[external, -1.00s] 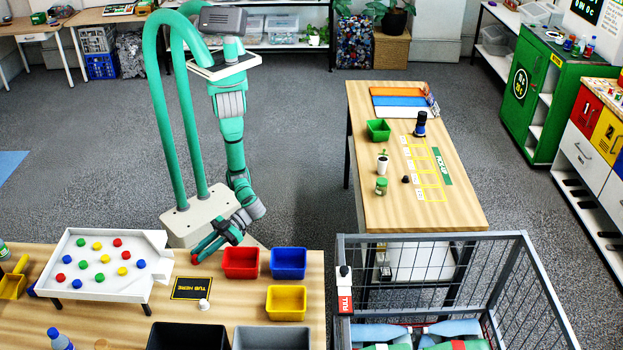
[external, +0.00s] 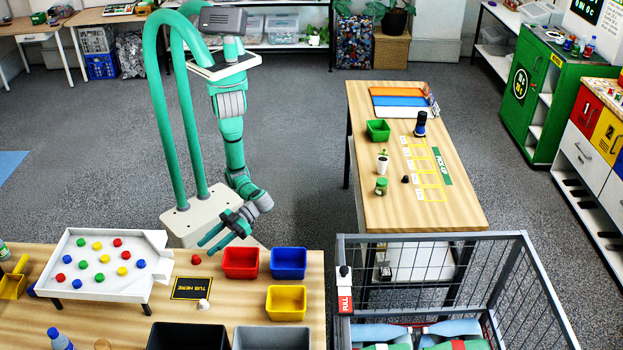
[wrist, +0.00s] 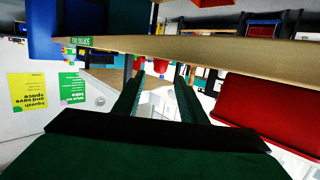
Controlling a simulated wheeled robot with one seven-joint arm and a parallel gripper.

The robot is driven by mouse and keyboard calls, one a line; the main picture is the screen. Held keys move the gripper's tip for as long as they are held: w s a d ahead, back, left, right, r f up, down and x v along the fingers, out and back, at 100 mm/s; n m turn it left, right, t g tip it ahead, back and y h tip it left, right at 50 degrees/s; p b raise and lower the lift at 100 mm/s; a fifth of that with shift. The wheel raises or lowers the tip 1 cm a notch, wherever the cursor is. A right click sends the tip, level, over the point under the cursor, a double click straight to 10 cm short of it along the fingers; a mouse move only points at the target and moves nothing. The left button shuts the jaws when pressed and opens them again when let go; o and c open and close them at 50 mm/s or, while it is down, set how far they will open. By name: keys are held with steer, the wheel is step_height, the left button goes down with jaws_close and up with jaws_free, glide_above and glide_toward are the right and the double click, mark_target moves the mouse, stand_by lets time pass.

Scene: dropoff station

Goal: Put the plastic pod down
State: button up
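A small red piece (external: 196,259), which looks like the plastic pod, rests on the near table (external: 240,332) behind the black "TUB HERE" mat (external: 188,289) and left of the red bin. My gripper (external: 210,243) is just above and to the right of it at the table's back edge, with its fingers apart and nothing between them. The wrist view also shows my gripper (wrist: 157,85) with both fingers spread and empty. I cannot make out the pod for sure in the wrist view.
A red bin (external: 241,263), a blue bin (external: 288,263) and a yellow bin (external: 286,303) stand right of the mat. A small white item (external: 204,304) sits at the mat's front edge. A white tray (external: 71,279) with coloured pieces is at left.

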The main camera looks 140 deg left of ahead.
steer(key=a+r, duration=0.1)
steer(key=a, duration=0.6)
steer(key=shift+a+r, duration=0.3)
steer(key=shift+a, duration=0.1)
